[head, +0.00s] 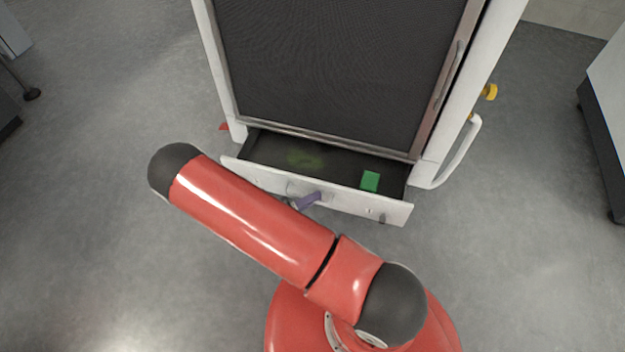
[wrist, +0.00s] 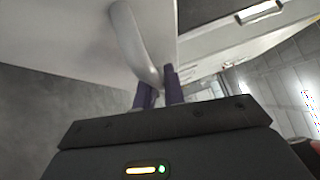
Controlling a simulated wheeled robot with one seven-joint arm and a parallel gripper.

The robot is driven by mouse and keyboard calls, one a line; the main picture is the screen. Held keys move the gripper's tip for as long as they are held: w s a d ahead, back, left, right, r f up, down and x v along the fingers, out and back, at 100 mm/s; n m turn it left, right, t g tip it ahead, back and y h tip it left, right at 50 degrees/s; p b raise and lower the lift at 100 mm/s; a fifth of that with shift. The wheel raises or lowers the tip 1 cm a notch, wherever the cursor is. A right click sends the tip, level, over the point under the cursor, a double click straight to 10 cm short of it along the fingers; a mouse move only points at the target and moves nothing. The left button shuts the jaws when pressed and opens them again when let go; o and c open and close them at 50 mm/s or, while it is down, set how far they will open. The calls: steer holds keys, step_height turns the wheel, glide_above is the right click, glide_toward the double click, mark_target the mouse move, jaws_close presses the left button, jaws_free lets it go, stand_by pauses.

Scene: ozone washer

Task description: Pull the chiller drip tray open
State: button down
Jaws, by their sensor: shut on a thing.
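The chiller drip tray (head: 270,180) is a pale drawer at the foot of the white cabinet, and it stands partly out. A greenish stain and a green block (head: 370,181) show inside it. My gripper (head: 308,200) is at the middle of the tray's front, mostly hidden behind my red arm. In the wrist view, the purple fingers of my gripper (wrist: 159,90) are shut on the curved pale handle (wrist: 132,42) of the tray. The wrist view looks up past the handle at the tray front.
The chiller cabinet (head: 430,140) has a dark mesh door (head: 335,65) above the tray. A white unit (head: 608,130) stands at far right.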

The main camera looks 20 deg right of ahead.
steer(key=s+a, duration=0.5)
steer(key=s, duration=0.2)
steer(key=shift+s+a+p, duration=0.3)
steer(key=shift+a, duration=0.05)
steer(key=c, duration=1.8)
jaws_free()
steer(key=shift+o, duration=0.2)
steer(key=s+a+f, duration=0.1)
steer(key=a, duration=0.6)
steer(key=shift+a, duration=0.3)
steer(key=shift+s, duration=0.1)
